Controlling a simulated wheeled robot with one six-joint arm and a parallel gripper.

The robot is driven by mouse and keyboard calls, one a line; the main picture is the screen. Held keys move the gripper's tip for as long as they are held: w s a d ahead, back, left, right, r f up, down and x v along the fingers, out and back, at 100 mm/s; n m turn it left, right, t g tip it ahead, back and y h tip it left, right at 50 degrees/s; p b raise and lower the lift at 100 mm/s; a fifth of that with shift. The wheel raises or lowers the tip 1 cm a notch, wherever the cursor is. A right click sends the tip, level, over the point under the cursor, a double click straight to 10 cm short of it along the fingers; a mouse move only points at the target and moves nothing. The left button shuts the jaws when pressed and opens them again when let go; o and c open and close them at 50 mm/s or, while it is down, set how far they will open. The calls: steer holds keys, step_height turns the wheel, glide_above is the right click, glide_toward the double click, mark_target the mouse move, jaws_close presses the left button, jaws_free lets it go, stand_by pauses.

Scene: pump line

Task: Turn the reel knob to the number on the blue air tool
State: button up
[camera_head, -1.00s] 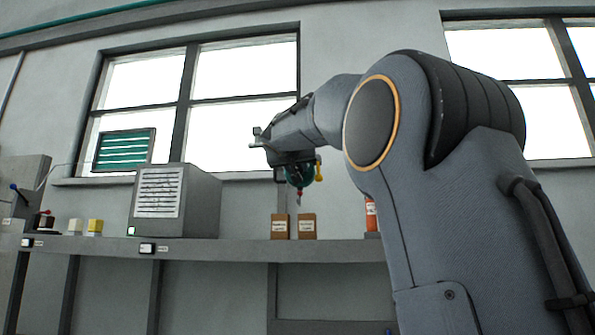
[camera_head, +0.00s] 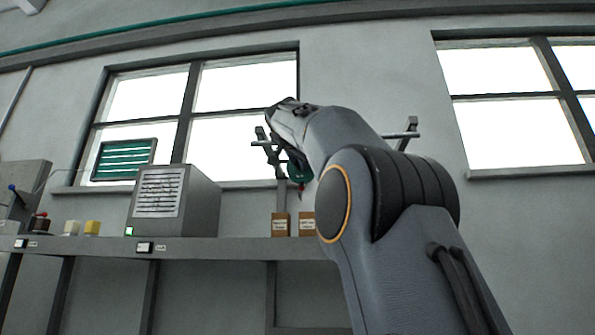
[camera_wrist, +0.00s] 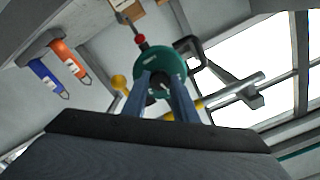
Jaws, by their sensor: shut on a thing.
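The green reel (camera_wrist: 176,62) fills the upper middle of the wrist view, with a dark knob (camera_wrist: 157,84) at its centre. My gripper (camera_wrist: 158,88) reaches up to the reel from below in this view, its two fingers shut on the knob. The blue air tool (camera_wrist: 46,80) hangs at the left beside an orange one (camera_wrist: 70,62). Both carry pale labels too small to read. A red ball (camera_wrist: 140,39) and a yellow ball (camera_wrist: 118,82) show at the reel's edge. In the head view the reel (camera_head: 298,165) is partly covered by my arm; the knob is hidden there.
A grey bar (camera_wrist: 232,90) runs right of the reel. Two brown boxes (camera_head: 281,225) stand on the shelf (camera_head: 215,250) below the reel. A grey louvred unit (camera_head: 200,200) and small white and yellow blocks stand farther left. Windows lie behind.

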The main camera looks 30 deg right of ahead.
steer(key=shift+m+b, duration=0.5)
steer(key=shift+m, duration=0.7)
steer(key=o, duration=1.1)
steer(key=shift+c, duration=0.2)
steer(key=b+v, duration=0.4)
steer(key=v, duration=0.3)
steer(key=shift+s+a, duration=0.25)
steer(key=shift+s, duration=0.1)
